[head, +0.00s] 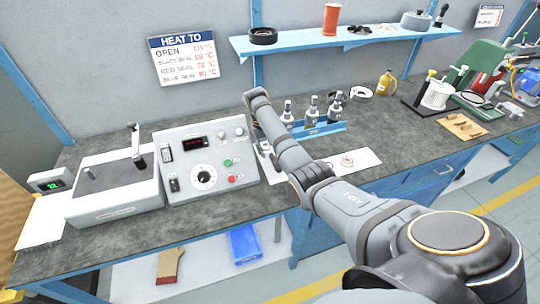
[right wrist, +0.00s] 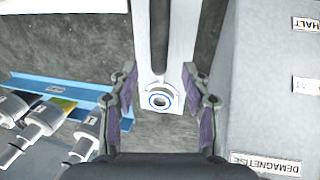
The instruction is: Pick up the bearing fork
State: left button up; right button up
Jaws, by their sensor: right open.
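In the right wrist view, a light-coloured plate (right wrist: 184,30) lies lengthwise on the bench, with a dark rod-like handle (right wrist: 160,40) along its middle. The handle ends at a pale rounded part with a blue-edged ring (right wrist: 160,101). This looks like the bearing fork, but I cannot be sure. My right gripper (right wrist: 160,72) is open above it, with one finger on each side of the handle's end and nothing between the pads held. In the head view, my right arm largely hides this spot. My left gripper is not in view.
A control box (head: 205,165) stands just left of my right gripper, with a white machine (head: 115,190) beyond it. Labelled bottles (head: 311,110) stand in a blue rack (head: 325,131) close on the other side. A shelf (head: 340,40) runs above. A white sheet (head: 365,160) lies right.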

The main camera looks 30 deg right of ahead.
aim_at(272, 155)
jog(key=f, duration=0.3)
jog(key=shift+s+d, duration=0.1)
jog(key=shift+d, duration=0.3)
jog(key=shift+f, duration=0.35)
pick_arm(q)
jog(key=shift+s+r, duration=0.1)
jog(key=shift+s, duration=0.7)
pick_arm(e)
grip_shut()
